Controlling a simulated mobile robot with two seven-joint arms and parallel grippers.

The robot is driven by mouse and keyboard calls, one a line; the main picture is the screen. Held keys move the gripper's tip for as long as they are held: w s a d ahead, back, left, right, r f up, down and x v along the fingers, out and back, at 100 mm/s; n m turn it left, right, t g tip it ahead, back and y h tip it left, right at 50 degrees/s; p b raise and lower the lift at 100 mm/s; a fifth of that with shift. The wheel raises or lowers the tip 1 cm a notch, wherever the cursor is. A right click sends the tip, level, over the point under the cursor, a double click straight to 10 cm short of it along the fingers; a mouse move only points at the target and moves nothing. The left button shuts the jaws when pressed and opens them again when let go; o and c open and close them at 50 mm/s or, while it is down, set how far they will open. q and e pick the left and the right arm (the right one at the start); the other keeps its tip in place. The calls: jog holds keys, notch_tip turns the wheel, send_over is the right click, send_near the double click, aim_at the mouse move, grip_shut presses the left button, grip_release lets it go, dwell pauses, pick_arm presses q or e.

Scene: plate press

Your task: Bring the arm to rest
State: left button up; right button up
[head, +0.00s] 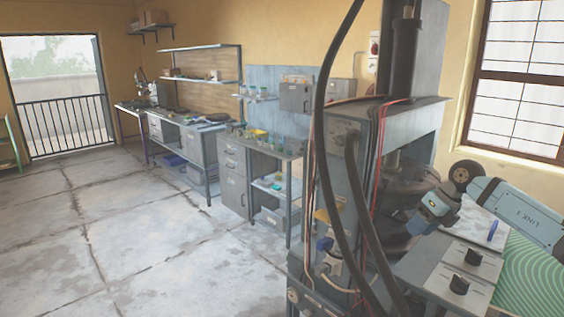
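My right arm (521,214), light blue and marked "LINK 1", comes in from the right edge and is folded in front of the press. Its blue and grey wrist end points left and down toward the press opening. The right gripper (399,226) is small and dark against the press, and I cannot make out its fingers or anything held. The grey press (345,178) stands at the right, with a dark cylinder (399,62) on top and shadowed parts in its opening. My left gripper does not show.
Thick black hoses (322,110) hang in front of the press. A panel with black knobs (459,284) and a green patterned surface (533,275) lie below the arm. Workbenches (234,181) with small items line the back wall. The concrete floor (130,240) at left is clear.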

jog(key=s+a+m+t+y, duration=0.4)
jog(key=a+m+t+y, duration=0.15)
jog(key=a, duration=0.65)
jog(key=s+a+m+t+y, duration=0.4)
jog(key=a+m+t+y, duration=0.15)
jog(key=a, duration=0.65)
jog(key=s+d+f+m+t+h, duration=0.1)
jog(key=s+d+f+m+h, duration=0.4)
jog(key=m+h, duration=0.45)
jog(key=s+d+f+m+t+h, duration=0.1)
jog(key=s+d+f+m+h, duration=0.45)
jog(key=m, duration=0.65)
jog(key=s+f+m+g, duration=0.3)
jog(key=s+f+g, duration=0.3)
jog(key=s, duration=0.6)
jog(key=s+f+m+g, duration=0.3)
jog(key=s+f+g, duration=0.25)
jog(key=s, duration=0.65)
jog(key=w+a+f+n+t+y+p, duration=0.1)
jog(key=w+a+f+t+y+p, duration=0.1)
jog(key=w+a+f+t+p, duration=0.4)
jog(key=shift+a+f+t, duration=0.35)
jog(key=shift+f+t, duration=0.3)
jog(key=shift+f, duration=0.1)
